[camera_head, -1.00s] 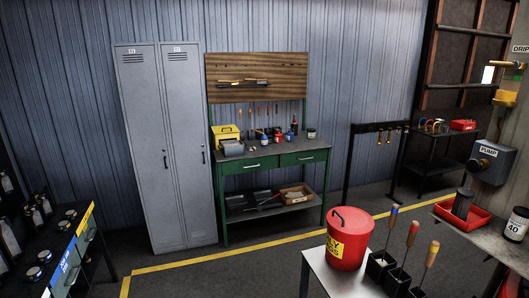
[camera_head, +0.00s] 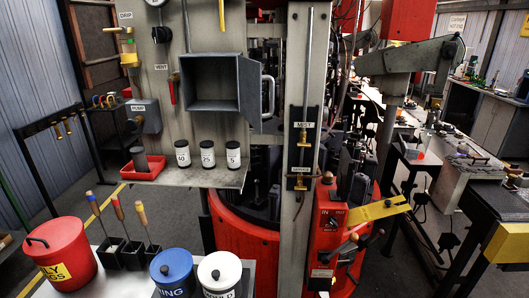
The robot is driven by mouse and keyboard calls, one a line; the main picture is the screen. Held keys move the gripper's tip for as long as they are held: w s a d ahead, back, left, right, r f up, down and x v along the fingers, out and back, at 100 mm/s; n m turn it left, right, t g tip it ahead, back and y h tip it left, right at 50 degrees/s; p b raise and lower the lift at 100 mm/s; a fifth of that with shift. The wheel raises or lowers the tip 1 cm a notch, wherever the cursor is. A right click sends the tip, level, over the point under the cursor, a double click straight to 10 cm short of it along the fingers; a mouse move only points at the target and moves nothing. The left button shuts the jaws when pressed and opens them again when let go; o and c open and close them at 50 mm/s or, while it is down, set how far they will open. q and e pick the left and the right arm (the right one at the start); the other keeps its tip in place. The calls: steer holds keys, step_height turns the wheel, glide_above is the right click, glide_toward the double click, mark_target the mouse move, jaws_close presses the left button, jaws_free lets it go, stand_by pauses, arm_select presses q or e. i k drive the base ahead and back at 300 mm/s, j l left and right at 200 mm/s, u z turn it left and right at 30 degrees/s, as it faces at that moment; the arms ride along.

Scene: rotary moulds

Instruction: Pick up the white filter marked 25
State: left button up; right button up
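Three white filters with black tops stand upright in a row on a grey shelf (camera_head: 205,178) at the left of the machine, in the head view. The left filter (camera_head: 182,154) stands beside the red tray. The middle filter (camera_head: 207,154) has a dark mark that looks like 25, but it is too small to be certain. The right filter (camera_head: 233,156) is near the shelf's right end, its mark unclear. Neither of my grippers shows in this view.
An open grey box (camera_head: 210,92) with its door swung right hangs above the filters. A red tray (camera_head: 150,172) holds a dark cylinder. A red bucket (camera_head: 62,258), blue can (camera_head: 173,275) and white can (camera_head: 220,275) stand in front below. The red machine (camera_head: 245,243) is at the right.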

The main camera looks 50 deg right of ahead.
mark_target(207, 147)
steer(key=z, duration=1.25)
steer(key=i+j+z, duration=0.2)
steer(key=j, duration=0.55)
steer(key=k, duration=0.1)
